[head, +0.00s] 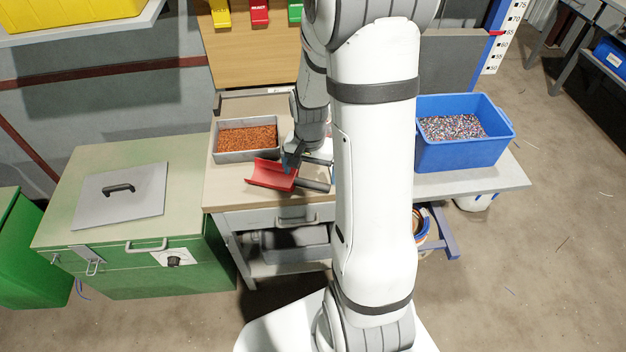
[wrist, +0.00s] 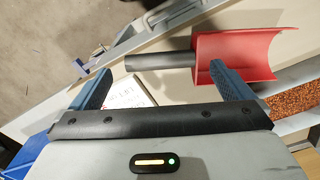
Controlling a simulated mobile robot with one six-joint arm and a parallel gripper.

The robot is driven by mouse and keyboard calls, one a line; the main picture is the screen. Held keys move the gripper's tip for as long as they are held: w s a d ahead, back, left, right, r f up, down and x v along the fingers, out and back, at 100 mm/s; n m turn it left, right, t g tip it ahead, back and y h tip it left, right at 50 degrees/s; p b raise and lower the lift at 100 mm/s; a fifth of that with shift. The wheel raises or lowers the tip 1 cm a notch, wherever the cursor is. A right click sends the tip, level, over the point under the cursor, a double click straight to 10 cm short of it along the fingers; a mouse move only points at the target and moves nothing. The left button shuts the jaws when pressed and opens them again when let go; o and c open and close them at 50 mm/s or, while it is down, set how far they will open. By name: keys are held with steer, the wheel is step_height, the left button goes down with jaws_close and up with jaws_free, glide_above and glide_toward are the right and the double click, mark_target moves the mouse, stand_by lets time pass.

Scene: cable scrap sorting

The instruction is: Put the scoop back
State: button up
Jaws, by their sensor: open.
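The red scoop (head: 270,174) with a dark grey handle (head: 316,185) lies on the workbench top near its front edge, its handle pointing right. In the wrist view the red scoop (wrist: 240,55) is at the upper right and its handle (wrist: 160,61) runs left. My gripper (head: 290,160) is low over the bench, close beside the scoop. In the wrist view my gripper (wrist: 160,69) is open, with the handle lying across, just past the fingertips. The right finger overlaps the scoop's near edge in the picture; I cannot tell if they touch.
A grey tray (head: 218,154) of copper-coloured granules stands behind the scoop. A blue crate (head: 430,157) of mixed granules stands at the bench's right. A green cabinet (head: 190,245) with a handled grey plate is at left. A white printed card (wrist: 130,92) lies near my left finger.

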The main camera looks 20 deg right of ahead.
steer(key=s+a+r+n+t, duration=0.1)
steer(key=s+a+r+n, duration=0.3)
steer(key=r, duration=0.5)
steer(key=s+a+r+n+t, duration=0.1)
steer(key=s+a+r+n, duration=0.3)
steer(key=s+r, duration=0.5)
steer(key=shift+s, duration=0.15)
